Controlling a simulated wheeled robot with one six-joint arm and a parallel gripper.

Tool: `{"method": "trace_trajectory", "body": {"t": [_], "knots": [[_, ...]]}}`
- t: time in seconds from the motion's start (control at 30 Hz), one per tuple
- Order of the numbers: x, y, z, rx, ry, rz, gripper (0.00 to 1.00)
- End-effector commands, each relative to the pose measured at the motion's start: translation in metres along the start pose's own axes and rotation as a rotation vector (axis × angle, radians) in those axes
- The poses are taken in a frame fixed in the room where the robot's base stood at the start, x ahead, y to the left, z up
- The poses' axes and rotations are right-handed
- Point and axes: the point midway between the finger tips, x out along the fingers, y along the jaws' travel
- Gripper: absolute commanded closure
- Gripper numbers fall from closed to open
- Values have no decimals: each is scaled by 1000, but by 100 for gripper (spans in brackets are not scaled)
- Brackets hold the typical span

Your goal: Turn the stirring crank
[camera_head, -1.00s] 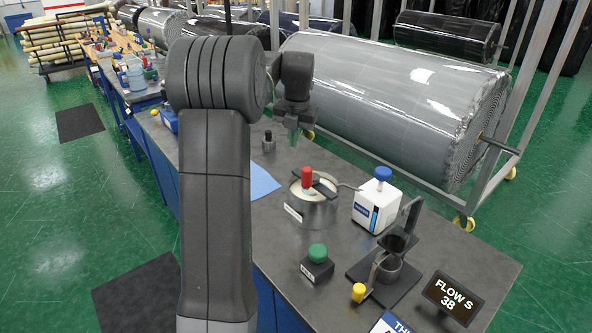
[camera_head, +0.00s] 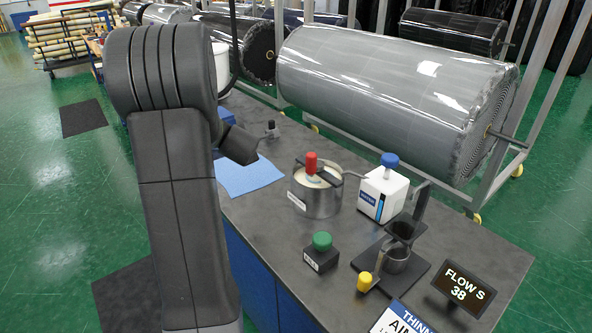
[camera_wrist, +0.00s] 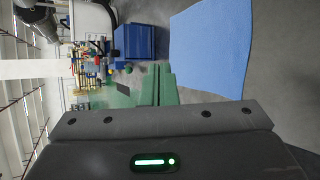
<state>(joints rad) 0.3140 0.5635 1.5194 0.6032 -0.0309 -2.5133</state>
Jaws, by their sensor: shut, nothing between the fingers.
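The stirring crank is a dark bar (camera_head: 328,177) with an upright red handle (camera_head: 310,162), set across the top of a round metal pot (camera_head: 316,197) with a pale label. The pot stands on the dark grey bench, right of my arm. In the head view my wrist (camera_head: 238,145) is folded beside the arm, left of the pot and apart from it; the fingers are hidden there. In the wrist view my gripper (camera_wrist: 160,72) shows green fingers close together, shut and empty. The pot and crank are not in the wrist view.
A white box with a blue knob (camera_head: 389,160) stands close right of the pot. A black box with a green button (camera_head: 322,241), a stand with a cup (camera_head: 396,257) and a display (camera_head: 465,288) are nearer. A blue cloth (camera_head: 248,176) lies left of the pot.

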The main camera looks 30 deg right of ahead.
Motion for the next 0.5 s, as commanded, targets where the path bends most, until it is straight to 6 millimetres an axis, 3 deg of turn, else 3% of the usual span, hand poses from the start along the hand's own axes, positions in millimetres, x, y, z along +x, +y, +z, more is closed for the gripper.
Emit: {"method": "trace_trajectory", "body": {"t": [0.27,0.5], "knots": [[-24,-29,-10,212,-218,118,100],[-64,-61,-6,364,-432,215,100]]}}
